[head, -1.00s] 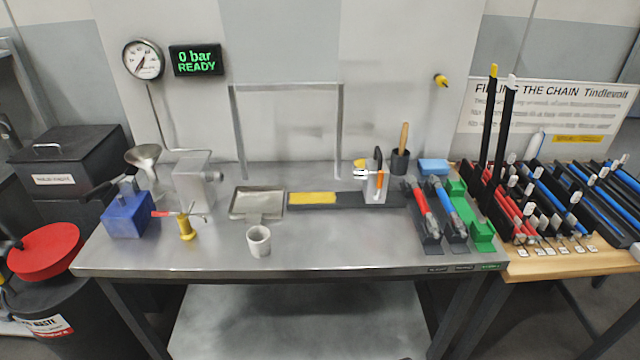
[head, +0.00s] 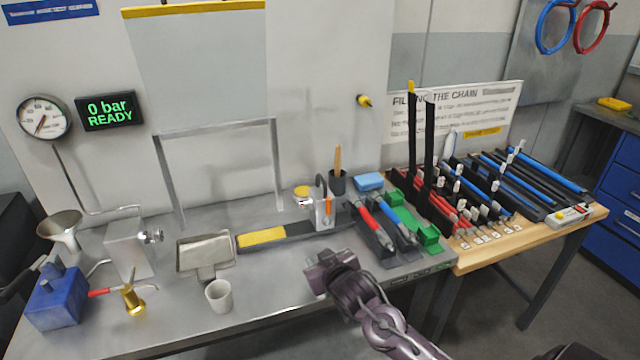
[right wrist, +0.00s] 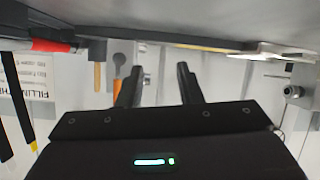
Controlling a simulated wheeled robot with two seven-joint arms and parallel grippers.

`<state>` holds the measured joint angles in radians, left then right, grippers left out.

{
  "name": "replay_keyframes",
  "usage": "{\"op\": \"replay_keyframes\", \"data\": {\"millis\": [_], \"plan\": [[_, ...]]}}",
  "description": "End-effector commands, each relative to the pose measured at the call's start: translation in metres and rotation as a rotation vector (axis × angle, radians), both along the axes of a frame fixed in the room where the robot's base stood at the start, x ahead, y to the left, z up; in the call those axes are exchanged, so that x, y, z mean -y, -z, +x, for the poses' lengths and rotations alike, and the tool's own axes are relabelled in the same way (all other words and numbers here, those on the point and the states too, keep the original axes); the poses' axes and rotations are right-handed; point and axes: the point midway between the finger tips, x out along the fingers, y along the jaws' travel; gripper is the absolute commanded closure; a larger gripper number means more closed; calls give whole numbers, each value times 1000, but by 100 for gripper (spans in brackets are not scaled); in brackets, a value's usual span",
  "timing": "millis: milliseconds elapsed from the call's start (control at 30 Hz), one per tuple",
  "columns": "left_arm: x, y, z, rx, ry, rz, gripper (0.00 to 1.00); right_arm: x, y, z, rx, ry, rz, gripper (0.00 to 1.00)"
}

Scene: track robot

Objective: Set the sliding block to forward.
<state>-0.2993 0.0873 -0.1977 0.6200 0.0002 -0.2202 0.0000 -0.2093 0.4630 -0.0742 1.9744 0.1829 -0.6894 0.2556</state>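The sliding block (head: 324,212) is a small silver block with a dark upright handle and an orange mark. It sits at the right part of a dark rail (head: 298,231), beyond the rail's yellow section (head: 262,237). That view is upside down, with the block partly hidden behind a finger. My left gripper is not in view.
A white cup (head: 218,295) and a metal tray (head: 206,254) stand left of the rail. Red and blue tools in holders (head: 384,232) and a green rack (head: 420,222) stand right of the block. A dark pot (head: 338,182) with a wooden handle is behind it.

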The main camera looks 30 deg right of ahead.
Motion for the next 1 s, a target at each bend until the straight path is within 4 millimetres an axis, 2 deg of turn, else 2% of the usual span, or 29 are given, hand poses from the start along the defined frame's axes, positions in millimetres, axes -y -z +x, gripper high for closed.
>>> {"op": "replay_keyframes", "data": {"millis": [33, 200, 300, 400, 567, 800, 1000], "plan": [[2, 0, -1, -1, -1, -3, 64, 13, -10, 12, 54, 6, -17, 67], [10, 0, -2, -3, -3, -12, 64, 56, -51, 48, 251, 21, -60, 67], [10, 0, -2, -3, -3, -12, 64, 79, -76, 62, 353, 21, -87, 67], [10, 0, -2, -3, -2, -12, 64, 90, -90, 69, 410, 20, -100, 67], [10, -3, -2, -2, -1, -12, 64, 96, -95, 82, 426, 21, -102, 67], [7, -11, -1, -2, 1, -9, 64, 103, -95, 117, 423, 21, -101, 67], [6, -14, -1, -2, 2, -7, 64, 108, -94, 138, 422, 20, -102, 67]]}}
